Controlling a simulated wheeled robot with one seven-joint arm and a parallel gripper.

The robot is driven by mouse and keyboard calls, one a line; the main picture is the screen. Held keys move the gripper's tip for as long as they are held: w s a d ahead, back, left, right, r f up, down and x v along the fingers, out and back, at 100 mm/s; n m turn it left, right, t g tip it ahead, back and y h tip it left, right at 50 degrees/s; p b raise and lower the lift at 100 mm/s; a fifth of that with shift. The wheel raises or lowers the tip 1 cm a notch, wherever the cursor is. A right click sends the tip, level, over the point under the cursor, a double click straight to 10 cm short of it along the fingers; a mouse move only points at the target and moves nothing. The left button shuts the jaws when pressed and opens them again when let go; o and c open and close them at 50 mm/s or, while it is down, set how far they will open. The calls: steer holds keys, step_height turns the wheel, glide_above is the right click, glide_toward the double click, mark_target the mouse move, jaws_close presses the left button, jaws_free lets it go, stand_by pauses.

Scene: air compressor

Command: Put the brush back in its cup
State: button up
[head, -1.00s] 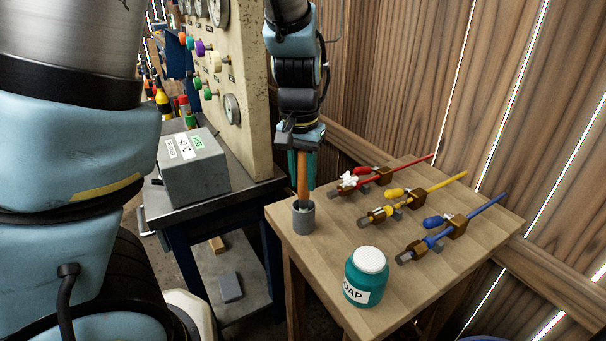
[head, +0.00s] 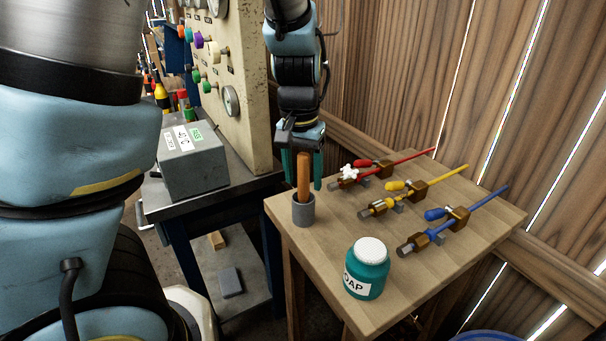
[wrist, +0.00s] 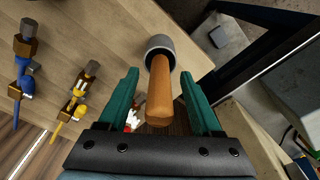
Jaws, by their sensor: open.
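The brush (head: 303,176) shows as an orange-brown wooden handle standing nearly upright in a small grey cup (head: 303,211) at the near left corner of the wooden table. Its lower end is hidden inside the cup. My gripper (head: 303,176) is just above and behind the cup, with its green fingers apart. In the wrist view, the handle (wrist: 160,90) runs from the cup (wrist: 159,43) toward the space between the open fingers. A gap shows on both sides of the handle, so the fingers do not grip it.
A teal soap jar (head: 367,268) with a white lid stands at the table's front. Red, yellow (head: 397,205) and blue (head: 434,232) valve fittings lie to the right. A grey box (head: 192,161) sits on the bench at left, below a knobbed panel (head: 237,85).

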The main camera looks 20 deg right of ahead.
steer(key=r, duration=0.9)
steer(key=shift+s+a+r, duration=0.25)
steer(key=shift+s+r, duration=0.05)
steer(key=shift+r, duration=0.1)
steer(key=w+a+f+n, duration=0.1)
steer(key=a+f+n, duration=0.2)
steer(key=a, duration=0.9)
steer(key=w+a+f+n, duration=0.1)
steer(key=a+f+n, duration=0.3)
steer(key=a, duration=0.8)
steer(key=shift+a+f+t, duration=0.35)
steer(key=shift+f+t, duration=0.05)
steer(key=shift+f, duration=0.25)
